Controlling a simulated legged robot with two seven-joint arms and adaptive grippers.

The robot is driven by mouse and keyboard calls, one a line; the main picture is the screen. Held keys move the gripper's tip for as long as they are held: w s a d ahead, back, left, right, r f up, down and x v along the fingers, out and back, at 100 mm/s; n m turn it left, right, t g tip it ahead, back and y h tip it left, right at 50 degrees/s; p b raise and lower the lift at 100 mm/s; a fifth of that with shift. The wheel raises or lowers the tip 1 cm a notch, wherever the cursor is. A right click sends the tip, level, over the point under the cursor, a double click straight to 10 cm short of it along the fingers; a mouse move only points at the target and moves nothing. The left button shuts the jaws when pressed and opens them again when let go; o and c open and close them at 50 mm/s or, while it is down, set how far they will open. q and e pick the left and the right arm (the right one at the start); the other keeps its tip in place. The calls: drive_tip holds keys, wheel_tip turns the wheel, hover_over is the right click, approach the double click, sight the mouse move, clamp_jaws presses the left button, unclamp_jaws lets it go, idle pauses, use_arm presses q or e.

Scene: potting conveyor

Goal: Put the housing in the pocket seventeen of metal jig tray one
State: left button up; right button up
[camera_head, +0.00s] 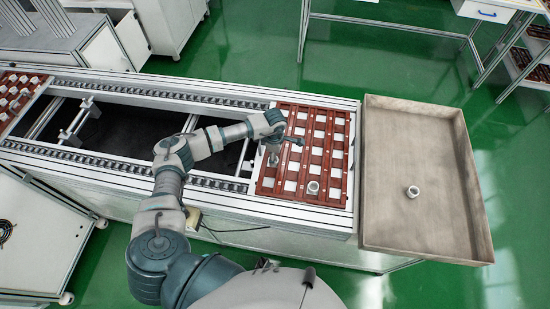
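A reddish-brown jig tray (262,187) with rows of pale square pockets lies on the right end of the conveyor. One small grey-white ring-shaped housing (313,187) stands upright in its lower right part. A similar housing (413,191) stands in the grey bin to the right. My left gripper (285,145) is over the upper left part of the jig tray. A small grey piece (273,159) shows just below it; I cannot tell if it is held or standing in the tray. The finger opening is too small to make out. My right gripper is out of view. Pocket numbers are not readable.
The large grey bin (425,235) has raised walls and is mostly empty. The conveyor (110,165) has rails and a dark open middle. Another reddish tray (22,90) sits at the far left. White benches (490,8) stand behind on a green floor.

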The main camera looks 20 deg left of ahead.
use_arm(q)
wheel_tip(320, 180, up, 10)
drive_tip(key=shift+f, duration=0.25)
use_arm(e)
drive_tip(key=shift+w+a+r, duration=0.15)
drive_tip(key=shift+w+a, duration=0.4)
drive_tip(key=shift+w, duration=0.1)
use_arm(q)
drive_tip(key=shift+a, duration=0.1)
drive_tip(key=shift+a, duration=0.15)
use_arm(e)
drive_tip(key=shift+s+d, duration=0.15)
